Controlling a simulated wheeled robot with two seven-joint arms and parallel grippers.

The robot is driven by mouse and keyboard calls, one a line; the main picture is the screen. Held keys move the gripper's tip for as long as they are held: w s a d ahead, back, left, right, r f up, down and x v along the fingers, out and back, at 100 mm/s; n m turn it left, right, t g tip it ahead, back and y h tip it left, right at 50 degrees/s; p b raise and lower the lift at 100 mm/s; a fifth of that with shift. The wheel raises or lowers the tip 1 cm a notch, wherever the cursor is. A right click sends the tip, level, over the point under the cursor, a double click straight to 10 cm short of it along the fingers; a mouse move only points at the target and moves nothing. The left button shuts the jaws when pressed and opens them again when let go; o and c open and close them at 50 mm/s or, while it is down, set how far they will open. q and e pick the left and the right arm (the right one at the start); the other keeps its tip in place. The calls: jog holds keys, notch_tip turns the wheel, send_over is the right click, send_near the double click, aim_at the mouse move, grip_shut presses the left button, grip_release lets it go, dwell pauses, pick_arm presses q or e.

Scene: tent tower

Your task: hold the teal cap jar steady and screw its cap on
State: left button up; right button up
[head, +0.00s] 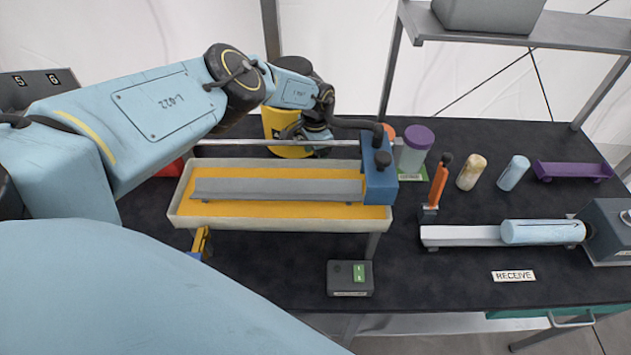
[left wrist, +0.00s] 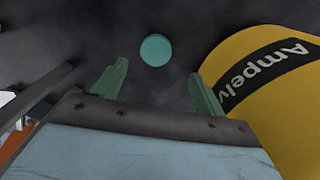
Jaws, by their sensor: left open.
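A round teal disc, which looks like the teal cap (left wrist: 155,50), shows on the dark table in the left wrist view. I cannot tell whether it lies loose or sits on a jar. My left gripper (left wrist: 158,71) is open and empty, its two green fingers on either side of and just short of the teal cap. In the head view my left gripper (head: 318,143) is behind the trough, beside a yellow container (head: 285,148). The teal cap does not show in the head view, and no teal cap jar body is visible. My right gripper is not in view.
The yellow container (left wrist: 275,85) stands close to my left gripper's right finger. A long trough (head: 280,217) with a blue end block (head: 380,180) stands in front. A purple-capped jar (head: 414,158), an orange-handled tool (head: 438,185) and two small cylinders are to the right.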

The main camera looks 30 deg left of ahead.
pick_arm(q)
jog(key=shift+f, duration=0.7)
jog(key=f+b, duration=0.2)
jog(key=f, duration=0.1)
jog(key=f+b, duration=0.1)
jog(key=f, duration=0.1)
jog(key=shift+s+d+f, duration=0.15)
jog(key=shift+s+d, duration=0.05)
jog(key=shift+s, duration=0.1)
jog(key=c, duration=1.1)
jog(key=shift+r, duration=0.25)
